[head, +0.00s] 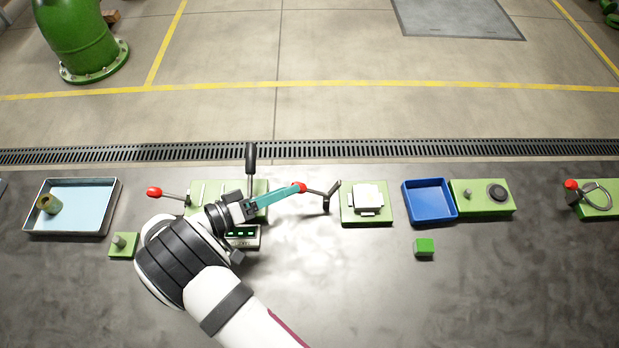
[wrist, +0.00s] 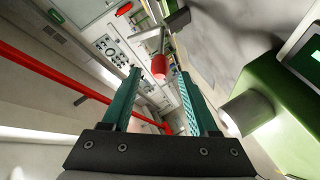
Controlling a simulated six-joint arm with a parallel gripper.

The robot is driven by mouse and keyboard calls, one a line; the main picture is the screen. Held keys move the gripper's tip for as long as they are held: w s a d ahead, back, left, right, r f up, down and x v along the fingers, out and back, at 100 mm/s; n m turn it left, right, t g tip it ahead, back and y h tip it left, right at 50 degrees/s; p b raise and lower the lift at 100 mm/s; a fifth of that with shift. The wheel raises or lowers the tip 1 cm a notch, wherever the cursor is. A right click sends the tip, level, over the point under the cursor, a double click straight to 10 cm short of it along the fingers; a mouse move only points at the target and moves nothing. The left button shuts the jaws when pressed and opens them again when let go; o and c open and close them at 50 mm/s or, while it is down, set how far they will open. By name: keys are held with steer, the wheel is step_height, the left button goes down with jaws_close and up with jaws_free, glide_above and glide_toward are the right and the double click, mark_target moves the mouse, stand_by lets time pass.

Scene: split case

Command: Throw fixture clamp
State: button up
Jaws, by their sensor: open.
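The fixture clamp has a grey lever (head: 317,191) with a red knob (head: 300,187), beside a green fixture base (head: 378,218) bearing a white block (head: 367,197). My gripper (head: 293,190) has teal fingers and reaches right to the knob. In the wrist view, the red knob (wrist: 159,68) appears between the tips of my open gripper (wrist: 160,76), with the lever running up beyond it. The fingers are apart and I see no grip on the knob. Whether the knob lies between the tips or just past them, I cannot tell.
Another lever with a red knob (head: 154,192) and an upright black handle (head: 250,157) stand near my wrist. A blue tray (head: 429,217) and a small green cube (head: 424,247) lie to the right. A light-blue tray (head: 85,200) is far left. The front right bench is clear.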

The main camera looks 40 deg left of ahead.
steer(key=x, duration=0.7)
steer(key=shift+w, duration=0.1)
jaws_close()
stand_by(1.2)
